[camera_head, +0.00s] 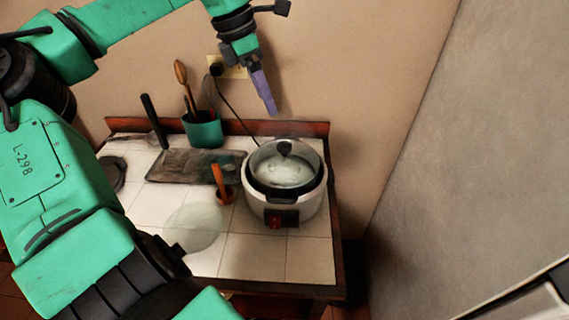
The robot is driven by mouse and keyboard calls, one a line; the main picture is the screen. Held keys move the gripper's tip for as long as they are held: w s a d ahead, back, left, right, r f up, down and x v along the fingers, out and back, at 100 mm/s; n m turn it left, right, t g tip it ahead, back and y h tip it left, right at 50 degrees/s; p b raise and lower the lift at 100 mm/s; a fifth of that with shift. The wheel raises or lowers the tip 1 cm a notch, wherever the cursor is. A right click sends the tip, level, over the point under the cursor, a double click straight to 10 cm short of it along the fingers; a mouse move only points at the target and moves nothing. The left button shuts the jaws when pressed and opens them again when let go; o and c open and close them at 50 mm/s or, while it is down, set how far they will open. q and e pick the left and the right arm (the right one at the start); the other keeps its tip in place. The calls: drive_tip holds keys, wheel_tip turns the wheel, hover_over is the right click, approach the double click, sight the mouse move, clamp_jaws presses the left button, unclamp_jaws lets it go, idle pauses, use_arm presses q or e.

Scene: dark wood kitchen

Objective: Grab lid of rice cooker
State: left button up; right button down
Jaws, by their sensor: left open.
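The rice cooker (310,203) is a white round pot with a black front panel and a red switch. It stands at the right end of the tiled counter. My left gripper (268,108), with purple fingers, is open and empty. My right gripper is not in view.
A green utensil holder (203,132), a dark board (190,166) and an orange-handled item (220,185) stand left of the cooker. A black cord runs from the wall outlet (232,68) towards the cooker. A grey surface rises at right.

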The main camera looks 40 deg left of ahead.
sight(284, 145)
use_arm(q)
drive_tip(key=p+x, duration=0.1)
drive_tip(key=x, duration=0.3)
drive_tip(key=p+x, duration=0.2)
drive_tip(key=x, duration=0.2)
drive_tip(key=p+x, duration=0.1)
drive_tip(key=x, duration=0.3)
drive_tip(key=shift+s+d+f, duration=0.15)
drive_tip(key=shift+s+f, duration=0.15)
drive_tip(key=shift+w+d+f, duration=0.1)
drive_tip(key=shift+w+f, duration=0.05)
drive_tip(key=shift+f, duration=0.35)
clamp_jaws()
drive_tip(key=shift+r, duration=0.1)
